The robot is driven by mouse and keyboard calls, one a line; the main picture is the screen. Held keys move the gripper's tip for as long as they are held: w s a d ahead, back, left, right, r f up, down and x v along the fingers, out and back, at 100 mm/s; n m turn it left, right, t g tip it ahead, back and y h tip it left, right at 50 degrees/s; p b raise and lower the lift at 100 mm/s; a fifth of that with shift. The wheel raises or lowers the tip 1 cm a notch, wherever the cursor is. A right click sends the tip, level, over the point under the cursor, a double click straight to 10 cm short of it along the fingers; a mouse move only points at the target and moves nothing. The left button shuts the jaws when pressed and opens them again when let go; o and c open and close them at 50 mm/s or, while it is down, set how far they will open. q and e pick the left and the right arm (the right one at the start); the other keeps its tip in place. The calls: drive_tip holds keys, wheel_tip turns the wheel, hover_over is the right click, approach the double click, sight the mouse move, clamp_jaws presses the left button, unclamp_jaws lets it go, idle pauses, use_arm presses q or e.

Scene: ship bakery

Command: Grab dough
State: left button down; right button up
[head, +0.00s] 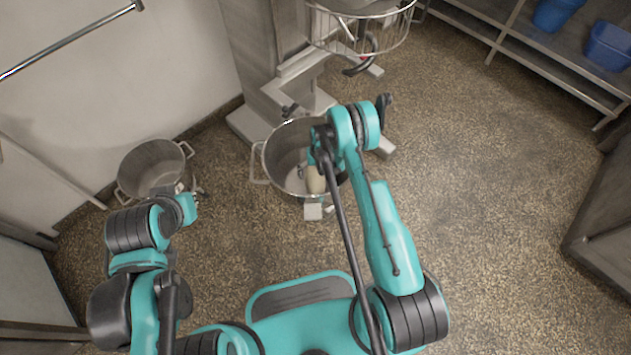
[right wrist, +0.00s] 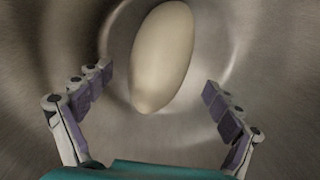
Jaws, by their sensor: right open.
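A pale, oval piece of dough (head: 316,181) lies inside a steel mixing bowl (head: 262,160). My right arm reaches down over the bowl and hides part of it. In the right wrist view the dough (right wrist: 162,58) sits against the bowl's smooth metal wall (right wrist: 270,60). My right gripper (right wrist: 158,95) is open, with one finger on each side of the dough's near end and clear gaps between. My left gripper (head: 178,190) is at the left, near a second steel pot; its fingers are too small and hidden to read.
The second steel pot (head: 150,160) with handles stands on the floor by the wall at left. A mixer (head: 265,60) with a wire guard (head: 360,45) rises behind the bowl. A shelf with blue bins (head: 608,45) is at top right. The floor at right is clear.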

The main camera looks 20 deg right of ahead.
sight(316, 176)
wheel_tip(316, 176, down, 5)
drive_tip(key=b, duration=0.2)
drive_tip(key=shift+a+f+b, duration=0.1)
drive_tip(key=shift+b, duration=0.2)
drive_tip(key=c, duration=2)
